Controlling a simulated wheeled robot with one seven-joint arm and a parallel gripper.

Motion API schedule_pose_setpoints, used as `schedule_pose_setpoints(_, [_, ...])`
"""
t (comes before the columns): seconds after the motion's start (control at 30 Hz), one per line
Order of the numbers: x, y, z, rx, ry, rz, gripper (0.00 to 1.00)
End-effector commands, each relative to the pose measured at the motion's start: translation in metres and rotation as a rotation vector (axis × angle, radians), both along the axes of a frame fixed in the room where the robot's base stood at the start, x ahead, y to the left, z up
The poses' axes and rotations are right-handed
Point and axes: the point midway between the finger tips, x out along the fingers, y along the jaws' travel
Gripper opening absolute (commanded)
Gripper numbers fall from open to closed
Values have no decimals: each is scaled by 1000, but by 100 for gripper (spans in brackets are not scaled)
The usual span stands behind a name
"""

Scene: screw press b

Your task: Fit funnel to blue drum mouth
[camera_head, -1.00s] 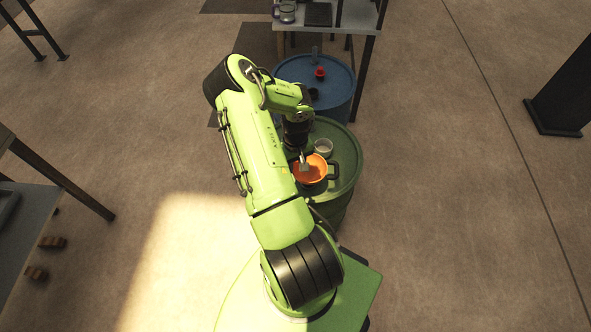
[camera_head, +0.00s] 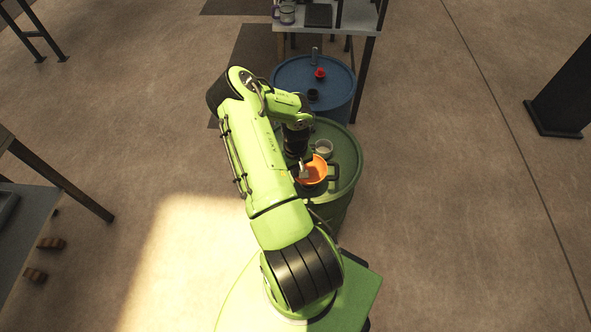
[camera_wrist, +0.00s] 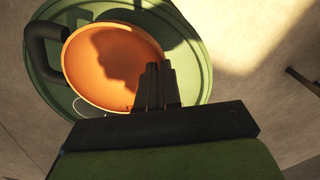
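The orange funnel (camera_head: 316,170) is on top of the green drum (camera_head: 345,158), and its dark handle (camera_wrist: 42,50) shows in the wrist view. My gripper (camera_head: 303,172) is at the left part of the funnel's rim. In the wrist view its two dark fingers (camera_wrist: 158,68) are close together at the funnel's rim, with the rim seemingly between them. The funnel's spout is hidden, and I cannot tell whether it is clear of the drum top. The blue drum (camera_head: 287,77) stands behind the green one, with a dark round mouth (camera_head: 313,95) on its lid.
A pale cup (camera_head: 324,147) stands on the green drum behind the funnel. A red object (camera_head: 320,73) and a grey upright piece (camera_head: 315,53) are on the blue drum. A table (camera_head: 345,17) stands behind it. The floor to the right is open.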

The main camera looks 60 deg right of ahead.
Motion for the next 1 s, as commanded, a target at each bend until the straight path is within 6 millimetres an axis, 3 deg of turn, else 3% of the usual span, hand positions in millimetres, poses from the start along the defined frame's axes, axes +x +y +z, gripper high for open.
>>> schedule_pose_setpoints(1.0, [0, 1, 23, 2, 0, 0, 0])
